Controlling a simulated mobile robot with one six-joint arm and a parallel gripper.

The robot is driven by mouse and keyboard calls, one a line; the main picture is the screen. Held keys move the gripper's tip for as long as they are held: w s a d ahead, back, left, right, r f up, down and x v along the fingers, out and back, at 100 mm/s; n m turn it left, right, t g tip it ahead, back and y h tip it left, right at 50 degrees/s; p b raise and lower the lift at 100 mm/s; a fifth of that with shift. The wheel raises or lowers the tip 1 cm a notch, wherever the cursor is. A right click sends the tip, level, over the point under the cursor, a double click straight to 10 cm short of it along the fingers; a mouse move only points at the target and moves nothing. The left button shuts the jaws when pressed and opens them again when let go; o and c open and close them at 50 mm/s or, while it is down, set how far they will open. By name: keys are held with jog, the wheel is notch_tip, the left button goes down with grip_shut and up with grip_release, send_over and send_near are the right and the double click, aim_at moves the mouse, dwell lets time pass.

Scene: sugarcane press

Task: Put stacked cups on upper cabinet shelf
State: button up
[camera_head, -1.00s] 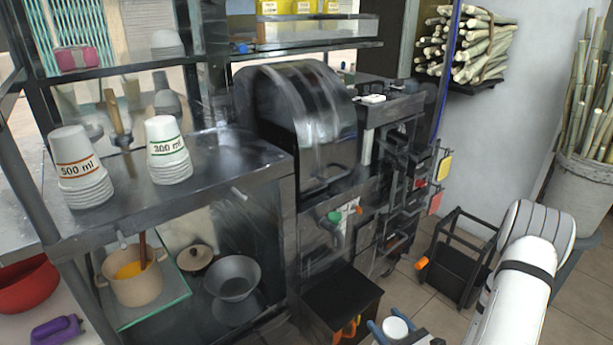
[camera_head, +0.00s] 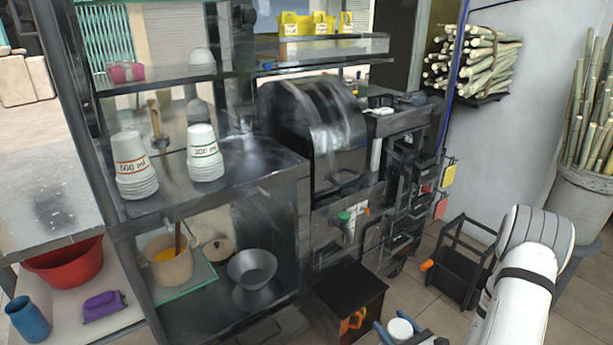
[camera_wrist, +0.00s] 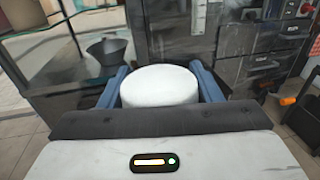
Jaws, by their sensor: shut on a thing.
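My gripper (camera_head: 402,329) is low at the bottom of the head view, shut on a white round-ended thing (camera_wrist: 159,86). In the wrist view it sits between the two blue fingers. Only its flat round end shows, so I cannot tell whether it is a stack of cups. A stack of white cups marked 500 ml (camera_head: 135,168) and another stack marked in green (camera_head: 204,155) stand upside down on the cabinet's dark middle shelf (camera_head: 240,165). Above is the upper glass shelf (camera_head: 165,80), with a white cup-like thing (camera_head: 201,62) and a pink box (camera_head: 126,72).
The dark press (camera_head: 325,130) stands right of the cabinet. A pot (camera_head: 168,262) and a grey bowl (camera_head: 252,268) are on the lower shelf. A black stool (camera_head: 348,292) and a black frame (camera_head: 460,265) stand on the floor near my arm. A red basin (camera_head: 70,265) is at left.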

jog(key=w+a+r+p, duration=0.3)
jog(key=w+r+p, duration=0.2)
jog(key=r+p, duration=0.2)
jog(key=w+a+r+y+p, duration=0.1)
jog(key=w+a+r+p, duration=0.2)
jog(key=w+r+p, duration=0.2)
notch_tip(320, 180, up, 4)
jog(key=shift+w+r+n+p, duration=0.15)
jog(key=shift+n+p, duration=0.15)
jog(key=shift+p, duration=0.75)
jog(key=shift+a, duration=0.2)
